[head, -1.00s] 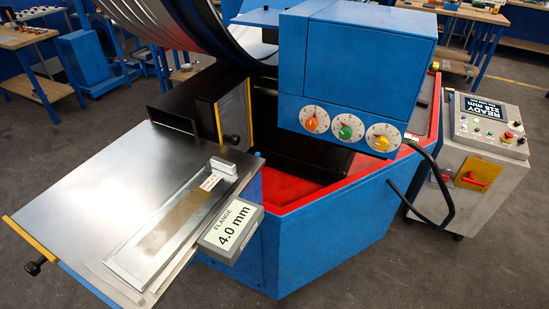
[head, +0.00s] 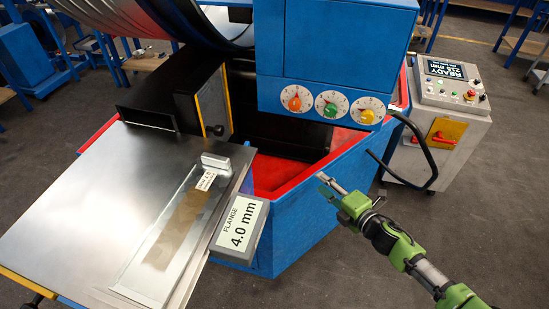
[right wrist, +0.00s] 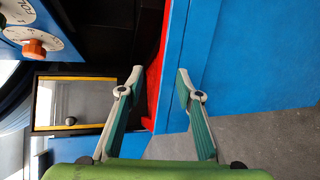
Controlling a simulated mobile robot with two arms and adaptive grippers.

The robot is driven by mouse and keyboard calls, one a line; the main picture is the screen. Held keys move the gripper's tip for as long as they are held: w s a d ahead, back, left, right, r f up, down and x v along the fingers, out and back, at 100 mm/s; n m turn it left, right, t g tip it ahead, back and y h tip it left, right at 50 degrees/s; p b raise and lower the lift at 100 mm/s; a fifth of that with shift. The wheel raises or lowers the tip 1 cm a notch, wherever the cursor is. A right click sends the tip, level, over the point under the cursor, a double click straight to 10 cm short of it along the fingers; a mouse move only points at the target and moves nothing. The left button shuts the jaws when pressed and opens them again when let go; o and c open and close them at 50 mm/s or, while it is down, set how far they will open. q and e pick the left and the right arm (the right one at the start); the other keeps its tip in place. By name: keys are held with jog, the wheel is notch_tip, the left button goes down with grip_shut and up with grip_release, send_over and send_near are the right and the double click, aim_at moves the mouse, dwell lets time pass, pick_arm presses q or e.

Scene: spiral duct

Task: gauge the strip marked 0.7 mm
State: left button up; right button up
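A flat silver strip with a brown band along its middle (head: 178,228) lies on the sheet-metal table at lower left in the head view. Its small white label (head: 205,180) is too small to read with certainty. A light block (head: 216,162) sits at the strip's far end. A grey readout box (head: 240,228) beside the strip shows "FLANGE 4.0 mm". My right gripper (head: 325,184) is right of the readout, in front of the blue machine and apart from the strip. In the right wrist view its two fingers (right wrist: 160,76) stand apart with nothing between them. My left gripper is not in view.
The metal table (head: 110,195) has bare room left of the strip. The blue machine housing (head: 335,50) carries orange, green and yellow dials above a red-edged trough (head: 275,178). A black cable loop (head: 425,160) hangs near a control cabinet (head: 445,140) reading "READY".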

jog(key=s+a+r+n+g+y, duration=0.1)
jog(key=a+r+n+y, duration=0.1)
jog(key=a+r+n, duration=0.3)
jog(key=s+a+r+n+y, duration=0.1)
jog(key=r+n+y, duration=0.15)
jog(key=r, duration=0.45)
jog(key=s+a+r+n+g+y, duration=0.1)
jog(key=a+r+n+y, duration=0.15)
jog(key=r+n, duration=0.35)
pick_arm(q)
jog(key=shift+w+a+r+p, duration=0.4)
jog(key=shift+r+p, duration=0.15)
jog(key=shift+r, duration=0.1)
pick_arm(e)
jog(key=s+a+r+n+g+y, duration=0.1)
jog(key=s+a+r+n+g, duration=0.5)
jog(key=s+r+n, duration=0.3)
jog(key=s+a+n, duration=0.1)
jog(key=s+n, duration=0.2)
jog(key=shift+s, duration=0.15)
jog(key=shift+a+r, duration=0.1)
jog(key=shift+a, duration=0.05)
